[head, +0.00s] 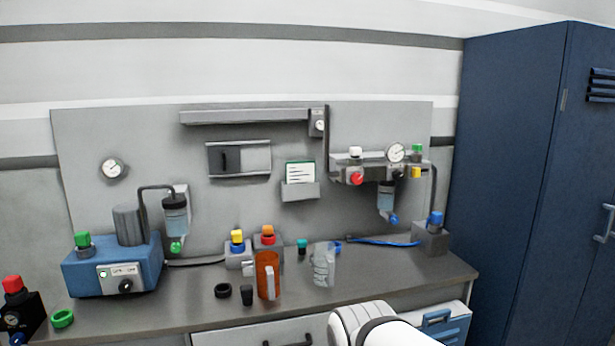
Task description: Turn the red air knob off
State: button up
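A red knob (357,179) sits on the front of the grey air unit (376,168) on the back panel, right of centre. Its on or off position is too small to tell. Another red knob (13,284) tops a black block (20,318) with a gauge at the far left edge. Which of the two is the air knob, the frame does not label. A white link of my arm shows at the bottom, right of centre, well below the air unit. My gripper is out of view.
The air unit also carries a gauge (396,152), white, green and yellow knobs and a hanging bowl (386,198). An orange jug (267,276) and a clear jug (323,265) stand on the bench (400,275). A blue cabinet (510,180) stands at right.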

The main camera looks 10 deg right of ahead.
aim_at(356, 178)
jog(key=u, duration=0.15)
jog(key=k, duration=0.4)
jog(key=z, duration=0.6)
jog(key=i, duration=1.55)
jog(key=u, duration=0.4)
